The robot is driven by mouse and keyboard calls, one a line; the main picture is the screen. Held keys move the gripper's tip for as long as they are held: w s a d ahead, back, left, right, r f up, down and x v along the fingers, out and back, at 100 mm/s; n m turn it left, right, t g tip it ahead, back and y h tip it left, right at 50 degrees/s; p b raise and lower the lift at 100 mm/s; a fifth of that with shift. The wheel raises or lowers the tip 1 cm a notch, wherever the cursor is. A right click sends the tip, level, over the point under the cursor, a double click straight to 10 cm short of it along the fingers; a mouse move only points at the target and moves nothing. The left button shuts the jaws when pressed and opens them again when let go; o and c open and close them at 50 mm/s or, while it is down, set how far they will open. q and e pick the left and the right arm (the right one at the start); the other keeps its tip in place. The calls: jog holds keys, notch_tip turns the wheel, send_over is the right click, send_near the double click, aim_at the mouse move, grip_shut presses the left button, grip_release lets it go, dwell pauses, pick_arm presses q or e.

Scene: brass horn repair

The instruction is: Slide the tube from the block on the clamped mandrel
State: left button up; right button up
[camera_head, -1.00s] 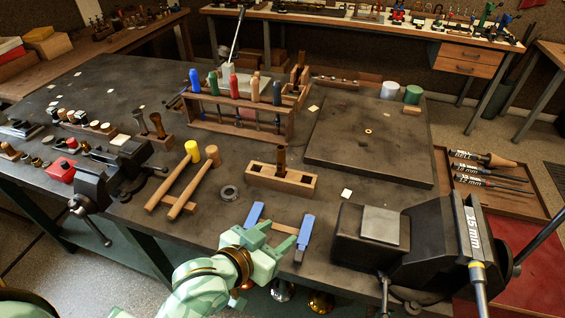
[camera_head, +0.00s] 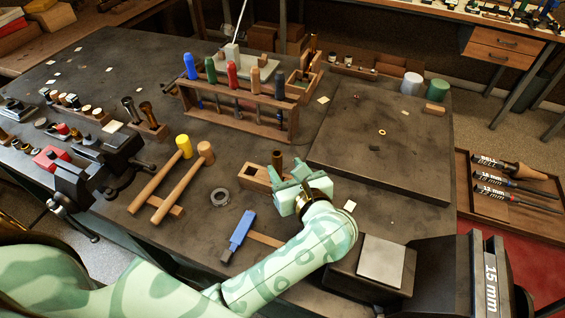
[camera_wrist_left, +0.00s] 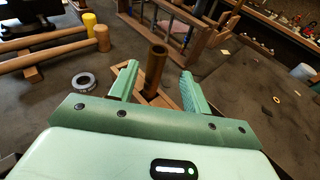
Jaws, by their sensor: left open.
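The brass tube (camera_head: 277,159) stands upright in the wooden block (camera_head: 250,174), with its lower part hidden. My left gripper (camera_head: 289,174) is open at the block, close to the tube. In the left wrist view the tube (camera_wrist_left: 154,68) rises between the two spread green fingers (camera_wrist_left: 160,82), apart from both; part of the block (camera_wrist_left: 146,98) shows below. The dark vise (camera_head: 350,277) is at the lower right. A dark piece marked 15 mm (camera_head: 491,283) is at its right side; the rest of the mandrel is cut off. My right gripper is not in view.
A screwdriver rack (camera_head: 240,108) stands behind the block. Two mallets (camera_head: 168,180) and a grey ring (camera_head: 220,197) lie left. A dark slab (camera_head: 385,150) lies right, mostly clear.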

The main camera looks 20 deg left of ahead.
aim_at(279, 167)
pick_arm(q)
jog(key=w+a+f, duration=0.1)
jog(key=w+a+f+b, duration=0.1)
jog(key=a, duration=0.1)
jog(key=w+a+f+b, duration=0.1)
jog(key=a, duration=0.1)
jog(key=shift+w+f, duration=0.15)
jog(key=shift+w, duration=0.2)
jog(key=shift+w+a, duration=0.25)
jog(key=shift+w, duration=0.05)
jog(key=shift+s, duration=0.1)
jog(key=shift+c, duration=0.7)
grip_shut()
